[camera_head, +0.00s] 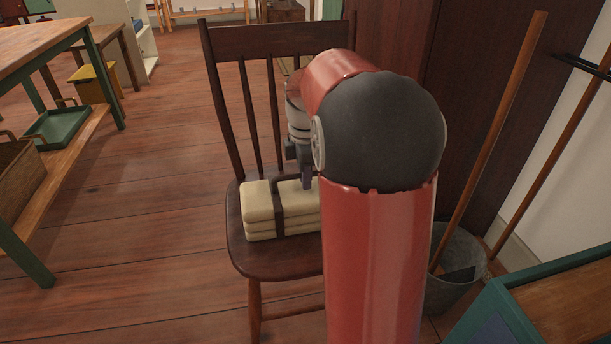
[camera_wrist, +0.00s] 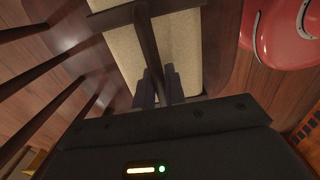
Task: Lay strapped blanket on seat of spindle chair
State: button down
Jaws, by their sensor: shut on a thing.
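The strapped blanket (camera_head: 262,222) is a folded cream stack with a dark strap across it. It is at the seat (camera_head: 241,247) of the dark brown spindle chair (camera_head: 275,42) and looks level; I cannot tell whether its full underside rests there. My gripper (camera_head: 306,182) is above the blanket, shut on its strap. In the wrist view my gripper's fingers (camera_wrist: 158,88) close around the dark strap (camera_wrist: 147,45), with the cream blanket (camera_wrist: 120,52) beyond. My red arm hides the blanket's right end and the chair's right side.
A bucket (camera_head: 455,268) with a wooden handle in it stands right of the chair. A green-legged table (camera_head: 50,45) with a lower shelf holding a green tray (camera_head: 57,127) and a basket (camera_head: 22,178) is at the left. The floor between table and chair is clear.

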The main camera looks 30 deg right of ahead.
jog(key=c, duration=1.5)
grip_release()
jog(key=shift+f, duration=0.1)
jog(key=shift+o, duration=0.2)
notch_tip(320, 180, up, 12)
jog(key=p, duration=0.2)
jog(key=s+a+f+m+t, duration=0.2)
jog(key=s+a+m, duration=0.5)
jog(key=s, duration=0.3)
jog(key=s+a+f+m+t, duration=0.3)
jog(key=s+a+m, duration=0.3)
jog(key=s, duration=0.4)
jog(key=shift+a+m+t, duration=0.3)
jog(key=shift+a+m, duration=0.1)
jog(key=shift+m, duration=0.5)
jog(key=shift+s, duration=0.1)
